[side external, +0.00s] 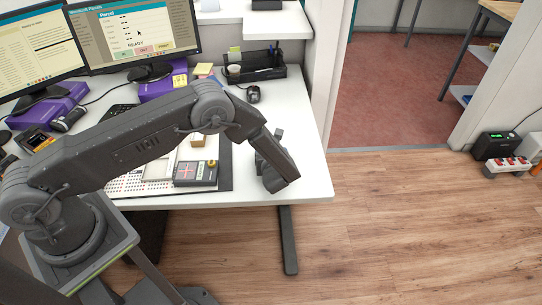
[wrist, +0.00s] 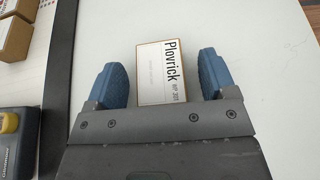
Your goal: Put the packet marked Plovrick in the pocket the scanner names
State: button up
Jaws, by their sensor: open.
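The packet marked Plovrick (wrist: 158,82) lies on the white desk in the wrist view, a pale label with dark print and a tan edge. My gripper (wrist: 164,62) is open, with one blue finger on each side of it and small gaps showing between. How far the fingers are above the desk I cannot tell. In the side external view my gripper (side external: 270,172) is low over the desk's right part and hides the packet. The right monitor (side external: 135,30) shows a Parcel window with dashes and the word READY. I cannot make out the scanner or the named pocket for certain.
Small brown boxes (wrist: 14,36) show at the wrist view's upper left. A black organiser (side external: 255,67) stands behind. The desk's right edge is close.

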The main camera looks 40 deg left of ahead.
jog(key=shift+c, duration=0.3)
jog(key=c, duration=1.1)
jog(key=shift+o, duration=0.2)
jog(key=shift+r, duration=0.1)
notch_tip(320, 180, up, 4)
jog(key=shift+w+r, duration=0.1)
jog(key=s+a+r, duration=0.5)
jog(key=a+r, duration=0.2)
jog(key=a, duration=0.4)
send_over(156, 171)
notch_tip(156, 171, down, 3)
jog(key=shift+f, duration=3.7)
